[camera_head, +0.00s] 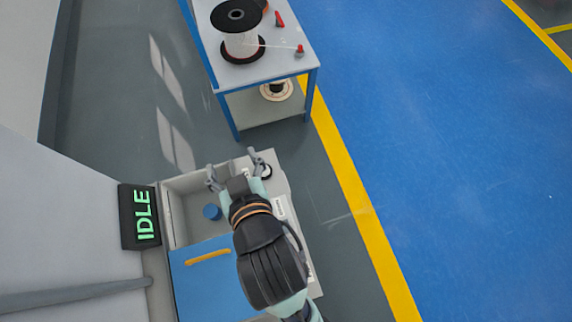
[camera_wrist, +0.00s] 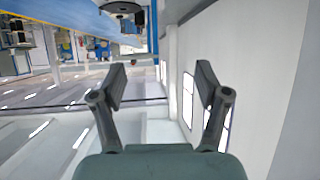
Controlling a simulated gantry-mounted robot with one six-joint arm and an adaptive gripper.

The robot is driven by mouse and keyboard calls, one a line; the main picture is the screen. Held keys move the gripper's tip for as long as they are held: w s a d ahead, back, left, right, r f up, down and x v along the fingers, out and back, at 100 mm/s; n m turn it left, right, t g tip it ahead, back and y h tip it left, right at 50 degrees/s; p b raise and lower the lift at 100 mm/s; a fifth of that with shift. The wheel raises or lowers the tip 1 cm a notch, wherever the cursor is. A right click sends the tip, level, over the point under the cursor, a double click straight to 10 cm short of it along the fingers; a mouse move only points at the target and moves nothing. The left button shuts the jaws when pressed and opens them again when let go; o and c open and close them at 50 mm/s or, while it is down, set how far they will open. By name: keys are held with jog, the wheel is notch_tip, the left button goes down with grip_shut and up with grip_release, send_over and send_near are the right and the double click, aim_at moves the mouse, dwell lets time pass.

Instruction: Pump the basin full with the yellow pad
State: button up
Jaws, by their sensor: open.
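My gripper (camera_head: 236,167) is open and empty above the right part of a grey open-topped basin (camera_head: 178,197). In the wrist view my gripper (camera_wrist: 161,78) shows two spread fingers with nothing between them. A blue lid or panel (camera_head: 207,285) lies in front of the opening and bears a yellow-orange bar (camera_head: 208,257). I cannot make out a separate yellow pad. My arm hides part of the basin's right side, and no liquid level can be made out.
A dark display (camera_head: 140,216) reading IDLE in green stands left of the basin. A blue-framed table (camera_head: 276,70) with a cable spool (camera_head: 240,40) and a red-topped post (camera_head: 300,50) stands behind. Blue floor (camera_head: 460,150) lies clear to the right.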

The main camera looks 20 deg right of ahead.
grip_shut()
dwell(1.4)
